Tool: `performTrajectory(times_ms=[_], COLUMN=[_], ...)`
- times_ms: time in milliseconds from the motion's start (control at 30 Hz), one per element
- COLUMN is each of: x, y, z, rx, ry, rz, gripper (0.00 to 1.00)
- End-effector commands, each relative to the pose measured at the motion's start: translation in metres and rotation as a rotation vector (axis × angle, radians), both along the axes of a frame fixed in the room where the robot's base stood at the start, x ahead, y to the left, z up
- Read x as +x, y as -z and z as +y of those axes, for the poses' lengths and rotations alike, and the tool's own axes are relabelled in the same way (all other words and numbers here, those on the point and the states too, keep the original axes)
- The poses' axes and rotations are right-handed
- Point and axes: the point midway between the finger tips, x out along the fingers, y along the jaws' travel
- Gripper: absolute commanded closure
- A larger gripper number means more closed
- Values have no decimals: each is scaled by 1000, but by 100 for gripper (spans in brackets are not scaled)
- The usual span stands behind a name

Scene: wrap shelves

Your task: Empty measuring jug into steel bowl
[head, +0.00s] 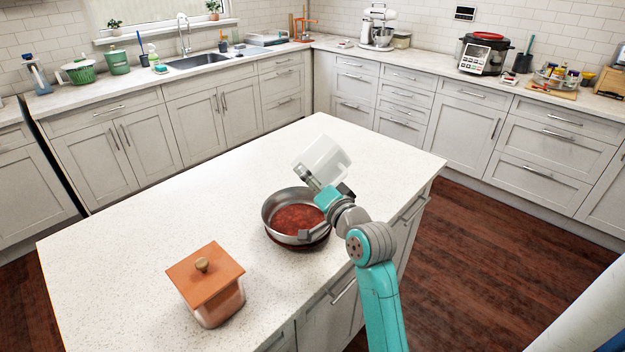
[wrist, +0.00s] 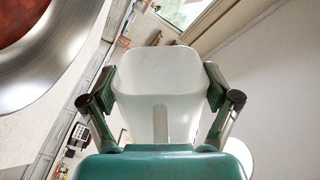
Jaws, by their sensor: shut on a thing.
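The measuring jug (head: 323,158) is a pale translucent vessel, held tilted above the island, just behind and above the steel bowl. My gripper (head: 318,188) is shut on it; in the wrist view the two fingers of my gripper (wrist: 160,98) press on both sides of the jug (wrist: 160,72). The jug looks empty in the wrist view, though its bottom is not clear. The steel bowl (head: 269,207) stands upright on the island and holds a red-brown content. The bowl's rim also shows at the upper left of the wrist view (wrist: 62,72). My arm hides the bowl's right side.
A lidded container with an orange top (head: 205,272) stands on the island (head: 130,240) at the front left. The island's left and back parts are clear. Counters with a sink (head: 198,61), a multicooker (head: 484,54) and a mixer (head: 378,27) line the walls.

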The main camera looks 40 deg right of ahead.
Motion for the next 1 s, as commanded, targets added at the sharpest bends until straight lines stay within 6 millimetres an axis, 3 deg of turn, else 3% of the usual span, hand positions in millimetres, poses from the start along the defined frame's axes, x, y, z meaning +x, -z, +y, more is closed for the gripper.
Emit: performTrajectory(times_ms=[400, 800, 1000], x=[0, -5, -7], y=[-1, -3, -3], z=[-1, -19, -23], rx=[27, 425, 533], ry=[0, 1, 1], rz=[-9, -119, -150], gripper=[82, 82, 82])
